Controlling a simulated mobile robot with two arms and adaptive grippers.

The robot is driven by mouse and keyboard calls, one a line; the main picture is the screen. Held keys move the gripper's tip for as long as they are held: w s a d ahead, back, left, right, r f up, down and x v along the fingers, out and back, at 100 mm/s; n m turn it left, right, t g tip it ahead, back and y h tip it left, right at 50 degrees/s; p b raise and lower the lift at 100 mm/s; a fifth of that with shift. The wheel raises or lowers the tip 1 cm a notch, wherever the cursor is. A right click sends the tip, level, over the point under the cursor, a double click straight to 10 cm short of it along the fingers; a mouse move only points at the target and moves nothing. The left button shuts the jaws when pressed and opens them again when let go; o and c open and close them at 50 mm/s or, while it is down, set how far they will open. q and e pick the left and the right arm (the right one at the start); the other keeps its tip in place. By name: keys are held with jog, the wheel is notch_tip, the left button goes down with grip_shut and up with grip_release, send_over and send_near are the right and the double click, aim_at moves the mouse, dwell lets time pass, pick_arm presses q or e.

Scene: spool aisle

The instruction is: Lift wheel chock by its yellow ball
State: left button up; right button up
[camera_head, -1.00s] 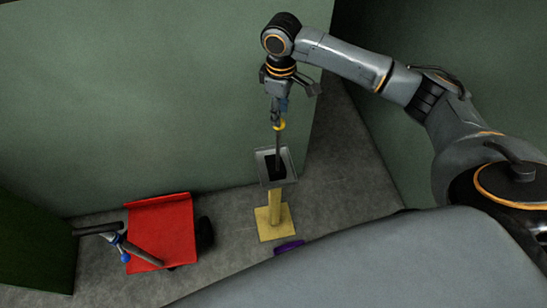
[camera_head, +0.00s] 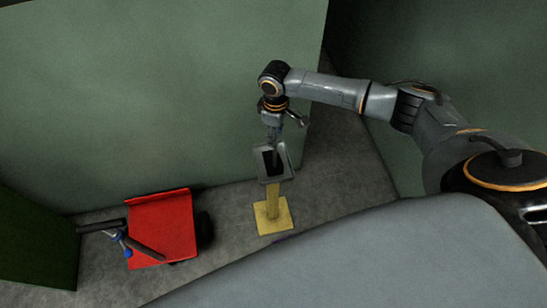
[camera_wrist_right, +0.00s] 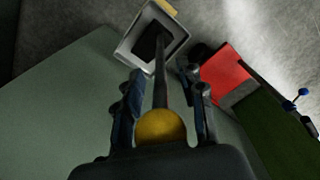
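The wheel chock's dark body (camera_wrist_right: 150,45) sits in a grey open-topped holder (camera_wrist_right: 129,47) in the right wrist view. Its dark rod (camera_wrist_right: 160,82) rises to a yellow ball (camera_wrist_right: 160,127) close to my right palm. My right gripper (camera_wrist_right: 165,92) is open, with one finger on each side of the rod and ball. Whether a finger touches the ball is unclear. In the head view my right gripper (camera_head: 273,137) points down just above the holder (camera_head: 287,163), and the ball is hidden there. My left gripper is not in view.
The holder tops a yellow post with a square foot (camera_head: 272,218). A red cart (camera_head: 163,225) with a dark handle and blue knob (camera_head: 127,253) stands to the left. A green wall (camera_head: 150,90) rises close behind. A purple object is nearly hidden at the grey foreground edge.

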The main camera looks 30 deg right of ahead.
grip_shut()
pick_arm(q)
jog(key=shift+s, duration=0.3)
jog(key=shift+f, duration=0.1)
pick_arm(e)
jog(key=shift+r, duration=0.2)
